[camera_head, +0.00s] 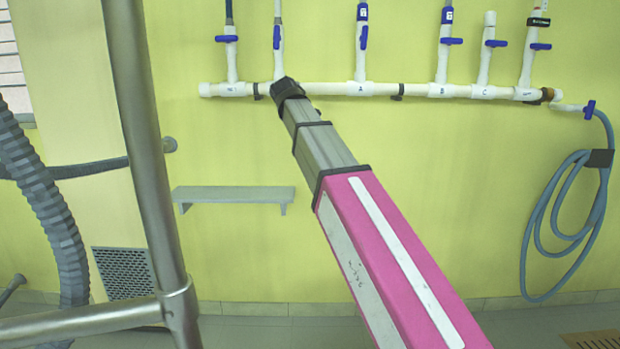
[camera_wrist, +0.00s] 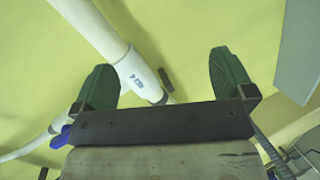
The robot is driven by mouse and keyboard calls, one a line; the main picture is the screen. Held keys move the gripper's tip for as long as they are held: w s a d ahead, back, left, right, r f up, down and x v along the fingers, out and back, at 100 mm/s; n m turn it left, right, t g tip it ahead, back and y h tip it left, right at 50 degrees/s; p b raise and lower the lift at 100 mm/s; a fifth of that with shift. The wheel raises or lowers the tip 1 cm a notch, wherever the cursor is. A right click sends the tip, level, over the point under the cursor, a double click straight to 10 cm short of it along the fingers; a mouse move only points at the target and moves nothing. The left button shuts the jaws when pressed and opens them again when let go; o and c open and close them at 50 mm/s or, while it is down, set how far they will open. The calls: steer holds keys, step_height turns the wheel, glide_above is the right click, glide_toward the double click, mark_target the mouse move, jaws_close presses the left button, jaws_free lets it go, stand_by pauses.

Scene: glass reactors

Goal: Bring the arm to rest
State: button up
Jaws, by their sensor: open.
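My gripper (camera_wrist: 164,78) shows in the wrist view with its two green fingers spread wide apart. No object is clamped between them. A white pipe with a printed label (camera_wrist: 110,45) passes beyond the fingers, behind the left finger and partly in the gap; I cannot tell whether it touches. In the head view my pink and grey arm (camera_head: 385,250) reaches up and left from the lower right. Its dark end (camera_head: 287,90) overlaps the white pipe manifold (camera_head: 330,89) in the picture; the fingers cannot be made out there.
Several blue-handled valves (camera_head: 363,37) stand along the manifold. A grey wall shelf (camera_head: 235,194) is below it. A coiled hose (camera_head: 537,235) hangs at the right. Metal railing (camera_head: 145,150) and a ribbed duct (camera_head: 45,195) stand at the left.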

steer(key=s+d+f+m+g, duration=0.25)
steer(key=d+f, duration=0.25)
steer(key=f, duration=0.8)
steer(key=s+d+f+m+g, duration=0.25)
steer(key=d+f, duration=0.25)
steer(key=f, duration=0.7)
steer(key=s+d+f+m+g, duration=0.25)
steer(key=d+f, duration=0.35)
steer(key=f, duration=0.7)
steer(key=s+d+f+m+g, duration=0.3)
steer(key=s+d+f, duration=0.1)
steer(key=s+f, duration=0.7)
steer(key=s+d+f+m+g+y, duration=0.1)
steer(key=s+d+f+m+g, duration=0.2)
steer(key=s+f, duration=0.8)
steer(key=shift+d+f+g, duration=0.35)
steer(key=shift+d+f, duration=0.5)
steer(key=shift+d, duration=0.3)
